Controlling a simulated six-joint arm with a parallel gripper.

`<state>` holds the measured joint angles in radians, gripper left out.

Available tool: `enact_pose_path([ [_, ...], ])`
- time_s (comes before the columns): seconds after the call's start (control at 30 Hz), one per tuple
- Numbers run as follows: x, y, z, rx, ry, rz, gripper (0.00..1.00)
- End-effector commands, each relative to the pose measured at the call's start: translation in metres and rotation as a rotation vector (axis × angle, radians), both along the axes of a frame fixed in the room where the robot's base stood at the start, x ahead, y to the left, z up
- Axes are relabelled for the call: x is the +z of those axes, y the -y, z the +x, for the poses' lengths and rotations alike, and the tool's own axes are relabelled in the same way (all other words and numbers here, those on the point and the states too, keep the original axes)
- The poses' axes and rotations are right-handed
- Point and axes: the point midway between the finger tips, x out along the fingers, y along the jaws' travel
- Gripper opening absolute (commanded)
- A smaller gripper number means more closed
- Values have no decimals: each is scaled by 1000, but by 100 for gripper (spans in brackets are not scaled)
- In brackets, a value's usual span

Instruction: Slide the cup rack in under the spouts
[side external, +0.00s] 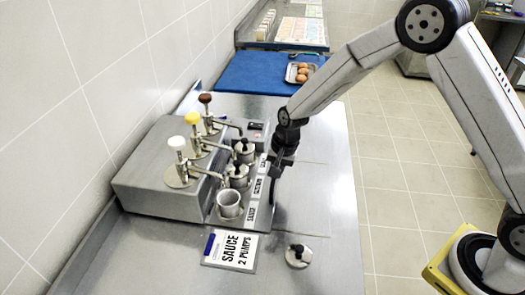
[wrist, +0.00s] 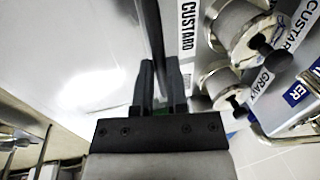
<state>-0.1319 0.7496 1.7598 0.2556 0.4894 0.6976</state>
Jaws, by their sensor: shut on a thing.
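The cup rack (side external: 252,212) stands along the open side of the steel sauce dispenser (side external: 150,185), with a labelled front strip. It holds an open cup (side external: 229,205) at the near end and two cups with black-knobbed lids (side external: 238,176) behind it. Spouts (side external: 208,172) from white, yellow and brown-topped pumps reach toward the cups; exact alignment is unclear. My gripper (side external: 277,172) is at the rack's outer side, pointing down. In the wrist view my gripper (wrist: 160,78) is shut on a thin upright edge of the rack, beside the CUSTARD label (wrist: 188,28).
A loose lid with a black knob (side external: 298,257) lies on the counter near the front. A SAUCE 2 PUMPS card (side external: 231,250) lies near the rack's near end. A blue board (side external: 255,73) and egg tray (side external: 300,73) are at the back. Counter right of the rack is clear.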

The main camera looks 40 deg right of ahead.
Motion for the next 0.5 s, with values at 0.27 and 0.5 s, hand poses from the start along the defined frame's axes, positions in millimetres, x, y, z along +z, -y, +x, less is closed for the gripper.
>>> enact_pose_path([
  [0.27, 1, -10, 10, 0, 3, 1, 0],
  [0.5, 1, -11, 12, -1, 8, 3, 0],
])
